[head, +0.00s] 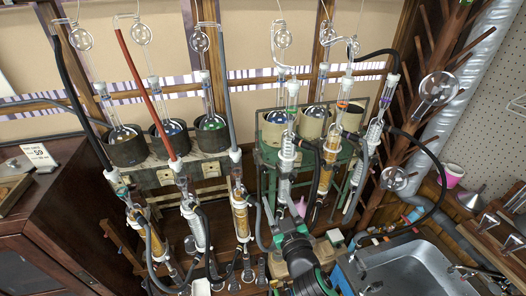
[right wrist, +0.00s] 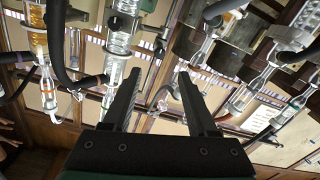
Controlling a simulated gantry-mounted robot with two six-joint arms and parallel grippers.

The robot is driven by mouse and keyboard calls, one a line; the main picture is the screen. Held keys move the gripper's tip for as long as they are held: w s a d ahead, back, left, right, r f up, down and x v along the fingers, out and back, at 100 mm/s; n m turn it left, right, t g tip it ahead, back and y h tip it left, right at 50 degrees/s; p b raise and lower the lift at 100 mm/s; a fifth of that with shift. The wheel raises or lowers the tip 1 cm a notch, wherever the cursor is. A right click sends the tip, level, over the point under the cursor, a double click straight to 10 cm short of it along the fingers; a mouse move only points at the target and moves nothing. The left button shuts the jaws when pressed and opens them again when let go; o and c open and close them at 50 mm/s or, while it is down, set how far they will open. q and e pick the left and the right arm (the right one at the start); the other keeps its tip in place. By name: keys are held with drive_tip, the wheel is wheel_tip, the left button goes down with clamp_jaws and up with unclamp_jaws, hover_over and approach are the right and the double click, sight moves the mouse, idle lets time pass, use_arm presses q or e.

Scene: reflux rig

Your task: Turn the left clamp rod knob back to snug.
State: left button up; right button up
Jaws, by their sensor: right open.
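My right gripper (head: 286,216) reaches up from the bottom of the head view, in front of the green-framed rig. In the right wrist view its two dark fingers (right wrist: 160,72) are spread apart with nothing held between them. A small clamp-like fitting on a thin rod (right wrist: 163,45) shows beyond the fingertips, apart from them. I cannot tell whether it is the left clamp rod knob. Several small grey knob-like ends (head: 247,272) hang low below the left rig in the head view. How tight any knob is does not show. My left gripper is not in view.
Glass columns with amber liquid (head: 240,215) and dark hoses (head: 70,75) crowd the left rig. A green frame (head: 262,145) carries more glassware behind my right gripper. A metal sink (head: 420,265) lies at the lower right. A pink cup (head: 454,175) stands beyond it.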

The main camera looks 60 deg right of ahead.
sight(264, 171)
drive_tip(key=shift+d, duration=0.1)
drive_tip(key=p+x, duration=0.1)
drive_tip(key=x, duration=1)
drive_tip(key=shift+w+d, duration=0.2)
drive_tip(key=shift+w, duration=0.05)
drive_tip(key=shift+c, duration=0.2)
clamp_jaws()
